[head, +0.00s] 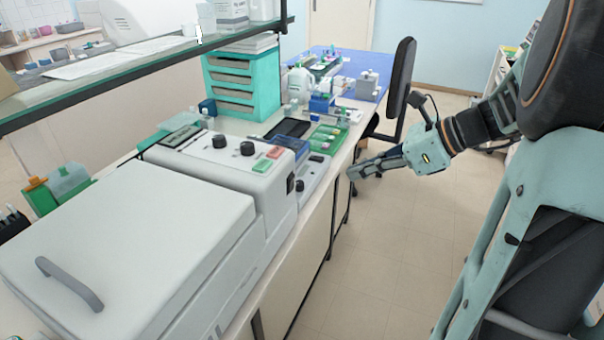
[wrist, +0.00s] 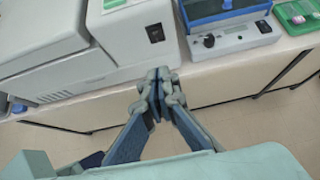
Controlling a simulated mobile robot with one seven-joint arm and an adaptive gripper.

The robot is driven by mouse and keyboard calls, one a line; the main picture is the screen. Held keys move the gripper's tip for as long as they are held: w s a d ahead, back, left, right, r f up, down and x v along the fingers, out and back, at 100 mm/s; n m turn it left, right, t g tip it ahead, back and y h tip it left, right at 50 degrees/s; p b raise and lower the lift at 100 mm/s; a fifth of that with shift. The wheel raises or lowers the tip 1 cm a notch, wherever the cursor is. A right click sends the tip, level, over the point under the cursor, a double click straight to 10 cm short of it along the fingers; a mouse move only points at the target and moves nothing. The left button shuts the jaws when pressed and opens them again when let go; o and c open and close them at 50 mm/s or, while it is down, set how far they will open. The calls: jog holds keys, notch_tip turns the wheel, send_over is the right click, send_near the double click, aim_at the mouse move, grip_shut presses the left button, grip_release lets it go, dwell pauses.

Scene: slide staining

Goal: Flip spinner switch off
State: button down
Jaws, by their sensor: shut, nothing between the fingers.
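A large white machine (head: 130,240) with a grey-handled lid stands on the bench. A black rocker switch (head: 291,183) is on its front side face. In the wrist view the switch (wrist: 155,33) is a dark rectangle above my fingertips; I cannot tell its position. To its right is a smaller grey device (wrist: 237,40) with a blue-framed top, a knob and small controls. The frames do not label either one as the spinner. My gripper (head: 355,173) is shut and empty, in front of the bench edge and apart from the switch. Its closed fingertips (wrist: 158,80) point toward the bench.
The bench front (head: 300,270) drops to cabinets below my gripper. A green slide tray (head: 325,138) lies farther along the bench. A teal drawer unit (head: 240,80) stands behind. A black chair (head: 398,85) is at the far end. The aisle floor is clear.

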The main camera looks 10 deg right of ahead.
jog(key=shift+a+f, duration=0.1)
jog(key=shift+f, duration=0.05)
send_near(292, 184)
jog(key=x, duration=0.5)
jog(key=shift+d+f, duration=0.25)
jog(key=shift+f, duration=0.2)
jog(key=shift+w+a, duration=0.3)
jog(key=shift+a, duration=0.1)
jog(key=shift+r, duration=0.15)
